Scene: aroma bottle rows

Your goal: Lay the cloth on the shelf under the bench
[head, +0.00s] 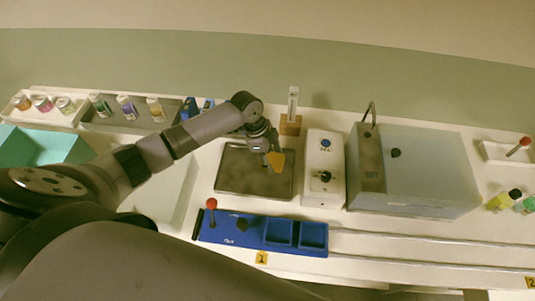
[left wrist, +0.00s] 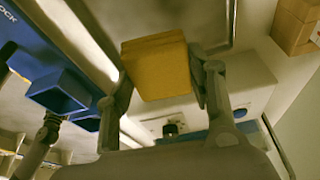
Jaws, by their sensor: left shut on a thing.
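The cloth (head: 277,161) is a small folded orange-yellow piece. It hangs from my left gripper (head: 267,153) above the dark tray on the bench (head: 365,238). In the left wrist view the cloth (left wrist: 158,68) sits as a thick block between the two fingers, and the left gripper is shut on it. The shelf under the bench is not clearly seen; the bench top hides it in the head view.
The dark tray (head: 228,177) lies below the gripper. A blue fixture (head: 225,228) with a red-knobbed lever (head: 212,204) lies in front. Bottles (head: 126,107) stand in rows at back left.

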